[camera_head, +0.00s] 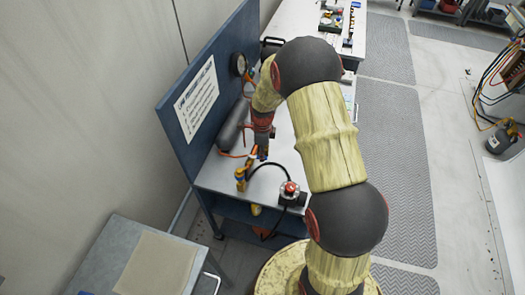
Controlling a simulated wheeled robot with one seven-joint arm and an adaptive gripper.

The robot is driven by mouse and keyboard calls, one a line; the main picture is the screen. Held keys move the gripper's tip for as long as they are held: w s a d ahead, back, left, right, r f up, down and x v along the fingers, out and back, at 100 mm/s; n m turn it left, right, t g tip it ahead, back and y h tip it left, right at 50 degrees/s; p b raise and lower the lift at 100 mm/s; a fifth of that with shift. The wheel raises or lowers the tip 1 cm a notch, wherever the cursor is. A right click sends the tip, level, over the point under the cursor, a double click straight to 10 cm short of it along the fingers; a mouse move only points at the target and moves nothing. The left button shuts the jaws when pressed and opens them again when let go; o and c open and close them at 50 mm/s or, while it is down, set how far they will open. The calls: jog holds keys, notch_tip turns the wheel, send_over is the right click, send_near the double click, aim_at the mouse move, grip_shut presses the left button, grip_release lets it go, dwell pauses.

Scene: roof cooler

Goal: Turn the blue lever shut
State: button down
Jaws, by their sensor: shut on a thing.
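My gripper (260,152) points down at the left side of the workbench, below my arm's red and dark wrist. Its fingers look closed at a small blue piece, which I take to be the blue lever (253,159); the exact grip is too small to see. A yellow and brass-coloured fitting (241,177) stands just left of the fingertips. The lever's angle cannot be told from this view, and my wrist hides part of it.
The workbench (225,178) has a blue back panel (188,135) with a white notice and gauge. A grey cylinder (234,125) lies behind my wrist. A red button box (290,190) with a black cable stands at the front. A grey cabinet (105,245) is at lower left.

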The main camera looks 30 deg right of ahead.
jog(key=shift+s+a+m, duration=0.3)
jog(key=shift+m, duration=0.7)
jog(key=c, duration=1.9)
grip_release()
jog(key=shift+o, duration=0.5)
notch_tip(320, 180, up, 12)
